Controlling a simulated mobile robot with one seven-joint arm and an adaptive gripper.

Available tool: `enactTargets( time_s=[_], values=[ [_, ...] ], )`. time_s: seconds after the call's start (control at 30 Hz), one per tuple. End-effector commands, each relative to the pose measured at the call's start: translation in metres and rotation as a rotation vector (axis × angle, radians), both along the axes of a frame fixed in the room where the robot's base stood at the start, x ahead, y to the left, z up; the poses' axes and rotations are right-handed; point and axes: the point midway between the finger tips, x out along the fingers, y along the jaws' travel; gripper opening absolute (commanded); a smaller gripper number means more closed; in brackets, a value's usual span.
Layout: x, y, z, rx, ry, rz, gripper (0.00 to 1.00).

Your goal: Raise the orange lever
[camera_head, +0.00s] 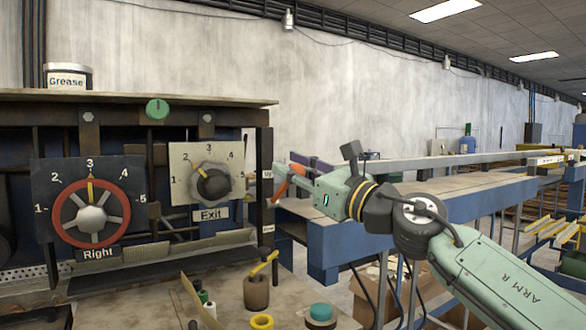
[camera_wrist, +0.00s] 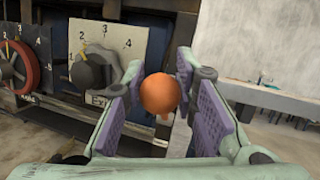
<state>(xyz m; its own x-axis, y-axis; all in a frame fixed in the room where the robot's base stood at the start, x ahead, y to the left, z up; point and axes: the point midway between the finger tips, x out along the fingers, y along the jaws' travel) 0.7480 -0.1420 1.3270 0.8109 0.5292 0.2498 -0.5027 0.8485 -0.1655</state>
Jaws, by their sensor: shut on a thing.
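The orange lever (camera_head: 280,190) is at the right edge of the machine panel in the head view, sloping up and to the right. Its round orange knob (camera_wrist: 160,94) shows between the two purple-padded fingers in the wrist view. My gripper (camera_head: 290,174) is shut on the lever at its upper end, reaching in from the right. It also shows in the wrist view (camera_wrist: 162,108). The fingers hide part of the lever in the head view, and its pivot is not clear.
Left of the lever are the Exit dial (camera_head: 213,186) and the red Right dial wheel (camera_head: 91,214). A blue-framed conveyor table (camera_head: 400,225) stands behind my arm. Below are a brown pot (camera_head: 257,291), a yellow ring (camera_head: 262,322) and a teal-topped jar (camera_head: 321,314).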

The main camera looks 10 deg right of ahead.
Motion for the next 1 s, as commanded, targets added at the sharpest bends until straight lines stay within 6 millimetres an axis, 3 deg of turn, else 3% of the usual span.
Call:
enactTargets(
  time_s=[0.3, 0.33, 0.63, 1.0],
  values=[
    [0.0011, -0.0044, -0.0021, 0.003, 0.004, -0.008, 0.00],
    [0.0011, -0.0044, -0.0023, 0.003, 0.004, -0.008, 0.27],
    [0.0006, -0.0023, -0.0020, 0.001, 0.004, -0.004, 0.47],
    [-0.0037, -0.0048, -0.0030, 0.001, 0.002, -0.003, 0.47]
  ],
)
